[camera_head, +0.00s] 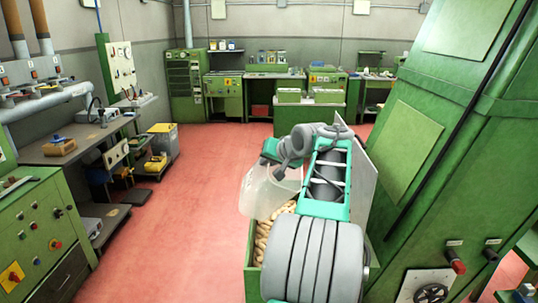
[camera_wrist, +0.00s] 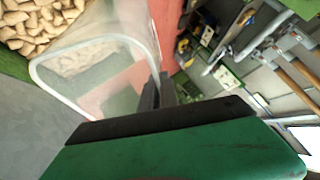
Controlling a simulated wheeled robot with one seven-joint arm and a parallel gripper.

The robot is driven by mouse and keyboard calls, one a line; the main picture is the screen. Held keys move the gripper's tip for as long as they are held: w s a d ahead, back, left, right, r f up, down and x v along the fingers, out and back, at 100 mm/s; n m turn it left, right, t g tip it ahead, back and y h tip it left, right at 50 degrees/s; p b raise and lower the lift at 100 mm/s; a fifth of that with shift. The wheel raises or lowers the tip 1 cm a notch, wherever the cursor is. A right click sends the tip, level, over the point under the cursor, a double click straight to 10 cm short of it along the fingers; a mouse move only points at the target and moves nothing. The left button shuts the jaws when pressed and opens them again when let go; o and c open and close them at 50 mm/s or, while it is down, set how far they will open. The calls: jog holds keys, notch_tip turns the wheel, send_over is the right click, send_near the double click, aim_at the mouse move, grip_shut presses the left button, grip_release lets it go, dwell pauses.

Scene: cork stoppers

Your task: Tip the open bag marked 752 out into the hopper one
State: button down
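A clear, translucent bag (camera_head: 262,192) hangs from my gripper (camera_head: 284,163) over the left side of the green hopper (camera_head: 251,268). The hopper holds many tan corks (camera_head: 262,238). In the wrist view my gripper (camera_wrist: 158,92) is shut on the rim of the bag (camera_wrist: 105,45). The bag is tilted, and its pale-edged mouth faces the camera. I see no corks clearly inside the bag; corks in the hopper (camera_wrist: 35,22) show beside it. The number on the bag is not readable. My arm hides much of the hopper.
A tall green machine (camera_head: 440,130) stands close on the right. A green control cabinet (camera_head: 38,235) and workbench (camera_head: 75,145) line the left. A grey bin with a yellow top (camera_head: 163,145) stands by the bench. The red floor (camera_head: 180,215) between is clear.

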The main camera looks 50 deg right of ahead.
jog(key=r+g+p, duration=0.1)
jog(key=r+p, duration=0.1)
jog(key=p, duration=0.1)
jog(key=w+r+g+p, duration=0.1)
jog(key=r+g+p, duration=0.1)
jog(key=p, duration=0.1)
jog(key=shift+a+n+p, duration=0.1)
jog(key=shift+n+p, duration=0.2)
jog(key=shift+w+g+p, duration=0.15)
jog(key=shift+g+p, duration=0.25)
jog(key=shift+p, duration=0.35)
jog(key=shift+f+g+p, duration=0.35)
jog(key=shift+g+p, duration=0.2)
jog(key=shift+g, duration=0.55)
jog(key=shift+f+n+g, duration=0.2)
jog(key=shift+n+g, duration=0.1)
